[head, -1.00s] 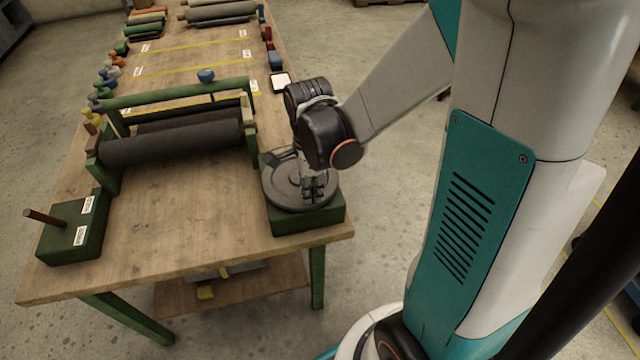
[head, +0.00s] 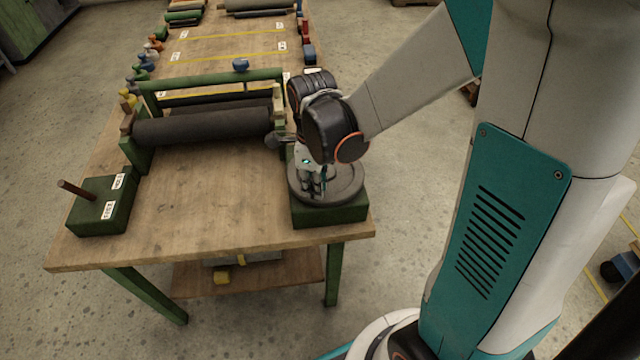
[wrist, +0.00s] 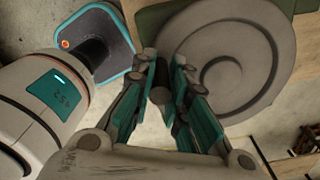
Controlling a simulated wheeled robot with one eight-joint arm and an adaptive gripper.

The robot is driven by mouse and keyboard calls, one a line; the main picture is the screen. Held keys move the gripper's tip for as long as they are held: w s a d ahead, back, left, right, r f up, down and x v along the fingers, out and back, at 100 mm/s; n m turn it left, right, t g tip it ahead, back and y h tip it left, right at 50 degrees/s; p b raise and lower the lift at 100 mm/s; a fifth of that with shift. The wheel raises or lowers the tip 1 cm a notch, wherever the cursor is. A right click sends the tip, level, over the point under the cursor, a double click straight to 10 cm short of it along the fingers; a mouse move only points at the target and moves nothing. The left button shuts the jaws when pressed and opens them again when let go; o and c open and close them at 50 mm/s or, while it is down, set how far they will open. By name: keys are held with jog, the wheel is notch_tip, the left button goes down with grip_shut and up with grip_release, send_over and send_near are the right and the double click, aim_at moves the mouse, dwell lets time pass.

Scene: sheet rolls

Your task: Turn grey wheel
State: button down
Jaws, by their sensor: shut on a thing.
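The grey wheel (head: 345,186) lies flat on a green block at the table's near right corner. It fills the upper right of the wrist view (wrist: 200,45) as a round disc with a raised hub. My gripper (head: 313,190) points down at the wheel's front left part. In the wrist view my gripper (wrist: 162,78) has its fingers closed around a short dark grey handle (wrist: 160,96) beside the disc. My wrist hides the back of the wheel in the head view.
A dark roll (head: 203,127) lies in a green frame (head: 215,80) left of the wheel. A green block with a brown peg (head: 77,190) stands at the table's left corner. The table top (head: 210,200) between the blocks is clear.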

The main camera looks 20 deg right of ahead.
jog(key=shift+w+a+r, duration=0.1)
jog(key=shift+w+a, duration=0.25)
jog(key=c, duration=1.5)
grip_release()
jog(key=shift+c, duration=0.2)
jog(key=shift+s, duration=0.15)
jog(key=shift+d, duration=0.1)
notch_tip(320, 180, up, 12)
jog(key=shift+s+f, duration=0.1)
